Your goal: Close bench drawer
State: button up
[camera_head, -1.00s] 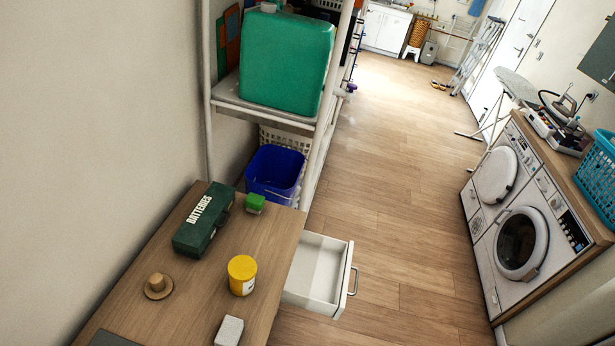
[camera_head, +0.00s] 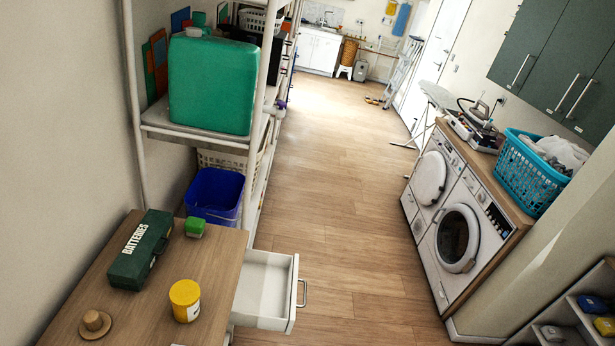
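The bench (camera_head: 136,301) has a wooden top and stands at the lower left. Its white drawer (camera_head: 265,291) is pulled out to the right and looks empty. The drawer's metal handle (camera_head: 303,293) is on its right-hand front face. My gripper is not in view, so I cannot see it near the drawer or the handle.
On the bench are a green batteries box (camera_head: 141,249), a yellow tub (camera_head: 185,300), a small green block (camera_head: 195,227) and a round wooden object (camera_head: 95,323). A shelf (camera_head: 190,135) stands behind. Washing machines (camera_head: 460,238) are at right. Open floor (camera_head: 345,250) lies between.

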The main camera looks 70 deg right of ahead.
aim_at(265, 297)
jog(key=k, duration=1.2)
jog(key=z, duration=1.25)
jog(key=i, duration=1)
jog(key=u, duration=0.05)
jog(key=k, duration=1.1)
jog(key=u, duration=0.4)
jog(key=i, duration=1.35)
jog(key=z, duration=0.15)
